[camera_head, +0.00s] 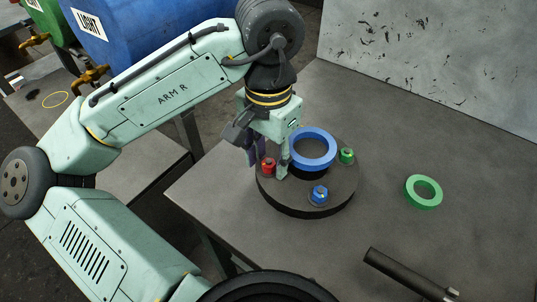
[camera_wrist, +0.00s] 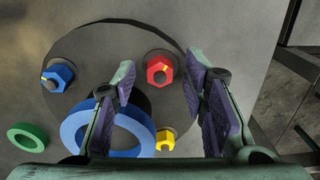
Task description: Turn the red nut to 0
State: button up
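The red nut (camera_head: 268,166) sits near the rim of a round dark base (camera_head: 310,209) on the table. In the wrist view the red nut (camera_wrist: 159,70) is hexagonal with a yellow mark on its face. No number can be read beside it. My gripper (camera_head: 267,169) is over the base, pointing down, with a finger on each side of the red nut. In the wrist view my gripper (camera_wrist: 160,76) is open, with gaps visible between the nut and both fingers.
A blue ring (camera_head: 331,151) is at the middle of the base. A blue nut (camera_head: 319,195), a green nut (camera_head: 346,155) and a yellow nut (camera_wrist: 165,142) stand around it. A green ring (camera_head: 410,193) and a dark tube (camera_head: 405,277) lie on the table at right.

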jog(key=shift+c, duration=0.2)
grip_shut()
dwell(0.3)
